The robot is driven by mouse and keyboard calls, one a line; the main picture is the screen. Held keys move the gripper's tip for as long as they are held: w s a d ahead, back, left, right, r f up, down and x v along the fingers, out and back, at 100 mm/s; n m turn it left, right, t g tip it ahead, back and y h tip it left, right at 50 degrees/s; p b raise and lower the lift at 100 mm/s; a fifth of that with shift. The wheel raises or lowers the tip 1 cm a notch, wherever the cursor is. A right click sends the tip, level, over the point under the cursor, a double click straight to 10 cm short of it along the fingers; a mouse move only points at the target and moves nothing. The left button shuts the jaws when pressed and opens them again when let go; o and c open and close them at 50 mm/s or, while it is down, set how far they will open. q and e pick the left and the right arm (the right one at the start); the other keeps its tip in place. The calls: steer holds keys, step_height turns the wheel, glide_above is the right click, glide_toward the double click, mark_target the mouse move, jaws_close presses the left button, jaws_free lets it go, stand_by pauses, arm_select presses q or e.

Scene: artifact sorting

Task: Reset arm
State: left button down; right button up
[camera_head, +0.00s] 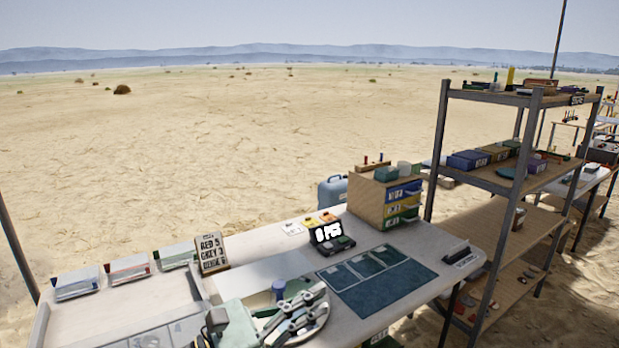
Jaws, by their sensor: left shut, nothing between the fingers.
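My left gripper (302,312) is low in the head view, over the front edge of the white table (255,272). Its grey fingers are shut and empty. A blue-capped jar (278,287) shows just behind it, partly hidden. My right gripper is not in view.
A dark blue mat (378,278), a small black display (332,240) and a drawer cabinet (385,200) are to the right. A metal shelf (515,180) stands beyond the table's right end.

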arm_select(q)
steer(key=w+a+n+t+y, duration=0.3)
steer(key=a+n+t+y, duration=0.75)
steer(key=n, duration=1.25)
steer(key=s+a+f+n+g+y, duration=0.4)
steer(key=a+f+n, duration=0.2)
steer(key=f+n, duration=0.35)
steer(key=s+a+f+n+g+y, duration=0.3)
steer(key=s+a+f+n+y, duration=0.15)
steer(key=f+n, duration=0.5)
steer(key=s+f+n+g+h, duration=0.1)
steer(key=s+f+n+g, duration=0.2)
steer(key=s+f+g, duration=0.5)
steer(key=s+f+n+g, duration=0.1)
steer(key=s+f+n, duration=0.2)
steer(key=s+f, duration=0.55)
steer(key=s+f+g, duration=0.1)
steer(key=s+f, duration=0.1)
steer(key=f, duration=0.9)
steer(key=s+f+g, duration=0.1)
steer(key=s+f, duration=0.1)
steer(key=f, duration=0.9)
steer(key=s+a+f, duration=0.2)
steer(key=s+f, duration=1.5)
steer(key=shift+s+a+f+g, duration=0.3)
steer(key=shift+s+f+g, duration=0.05)
steer(key=shift+g, duration=0.1)
